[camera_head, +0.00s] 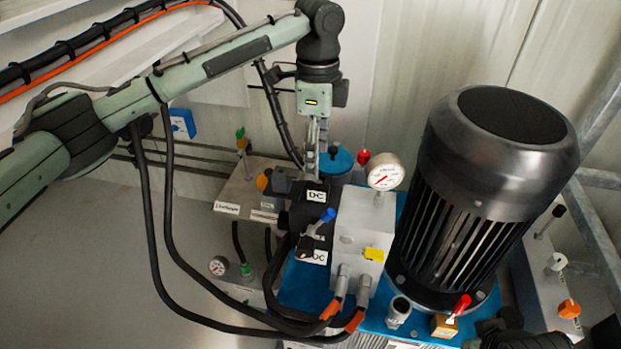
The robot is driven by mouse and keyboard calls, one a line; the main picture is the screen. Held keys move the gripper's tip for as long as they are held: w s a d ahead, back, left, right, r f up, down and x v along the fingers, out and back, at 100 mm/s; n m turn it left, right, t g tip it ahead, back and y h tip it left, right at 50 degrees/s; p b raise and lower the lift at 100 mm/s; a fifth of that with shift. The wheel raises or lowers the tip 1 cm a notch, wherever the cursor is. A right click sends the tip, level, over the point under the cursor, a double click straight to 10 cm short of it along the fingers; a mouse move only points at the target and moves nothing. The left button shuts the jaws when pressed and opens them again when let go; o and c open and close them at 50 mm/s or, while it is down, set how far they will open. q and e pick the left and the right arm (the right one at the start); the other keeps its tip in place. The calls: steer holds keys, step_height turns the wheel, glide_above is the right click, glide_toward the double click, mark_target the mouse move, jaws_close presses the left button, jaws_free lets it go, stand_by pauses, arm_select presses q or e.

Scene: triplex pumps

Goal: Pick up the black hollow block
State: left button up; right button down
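A black block (308,208) with white "DC" labels stands left of a light grey metal block, above a blue base. It is the likeliest match for the black hollow block, but no hollow in it can be made out. My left arm comes in from the left and bends down, and my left gripper (314,165) points down just above and behind this block's top. Its fingers show edge-on, so their gap and any contact with the block cannot be told. My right gripper is not recognisable; only dark parts show at the bottom right edge.
A large black motor (484,190) stands to the right. The grey block (361,235) carries a pressure gauge (385,172). A blue-handled valve (321,222) sits at the black block's front. Black hoses hang in front on the left. Metal rails are at far right.

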mark_target(319, 182)
arm_select(q)
steer(key=f, duration=0.7)
steer(key=shift+s+d+f+b, duration=0.15)
steer(key=shift+s+d+b, duration=0.1)
steer(key=shift+s+b, duration=0.1)
jaws_close()
